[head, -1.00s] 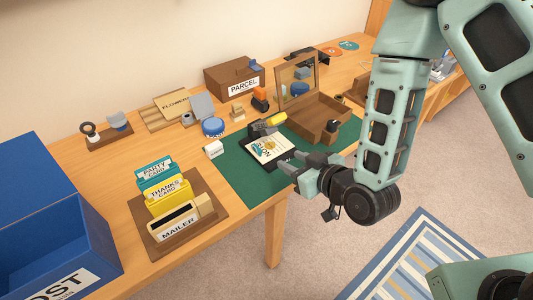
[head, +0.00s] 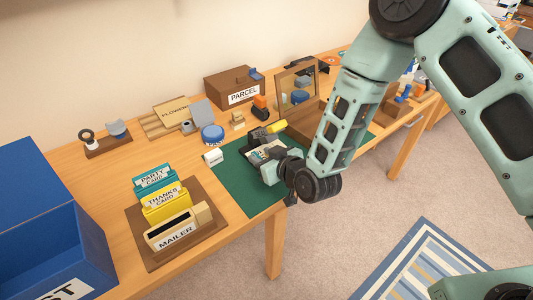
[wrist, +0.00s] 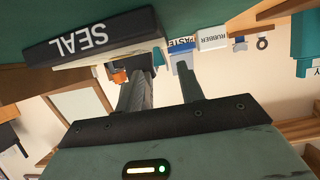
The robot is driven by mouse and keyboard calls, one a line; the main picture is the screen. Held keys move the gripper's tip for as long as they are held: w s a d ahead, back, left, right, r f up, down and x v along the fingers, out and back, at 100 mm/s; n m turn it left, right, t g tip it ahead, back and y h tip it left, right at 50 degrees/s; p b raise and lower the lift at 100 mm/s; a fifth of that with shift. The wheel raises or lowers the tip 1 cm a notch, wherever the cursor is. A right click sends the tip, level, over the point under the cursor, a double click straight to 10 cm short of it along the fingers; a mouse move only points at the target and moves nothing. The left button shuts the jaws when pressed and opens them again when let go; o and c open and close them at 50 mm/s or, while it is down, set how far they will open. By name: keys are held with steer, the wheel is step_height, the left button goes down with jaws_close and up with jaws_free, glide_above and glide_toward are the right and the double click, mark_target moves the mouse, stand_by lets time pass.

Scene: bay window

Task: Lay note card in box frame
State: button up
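The note card (head: 257,154), pale and printed, lies on a dark block on the green mat in the head view, partly hidden by my gripper (head: 267,166). In the wrist view, which is upside down, the card's pale edge (wrist: 110,53) shows along the black block marked SEAL (wrist: 92,35). My gripper (wrist: 162,75) has its two fingers apart with nothing visibly held, close beside the card's edge. Whether a finger touches the card I cannot tell. The wooden box frame (head: 297,88) stands with its glazed lid raised; my arm covers much of its base.
A blue round tin (head: 213,134) and a white block (head: 214,157) are to the left. The card holder (head: 152,246) and blue post box (head: 100,265) stand further left. The mat's front-left part (head: 246,192) is clear.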

mark_target(256, 153)
steer(key=shift+x, duration=1.6)
steer(key=shift+s+a, duration=0.15)
steer(key=shift+c, duration=0.4)
jaws_close()
steer(key=shift+r, duration=0.2)
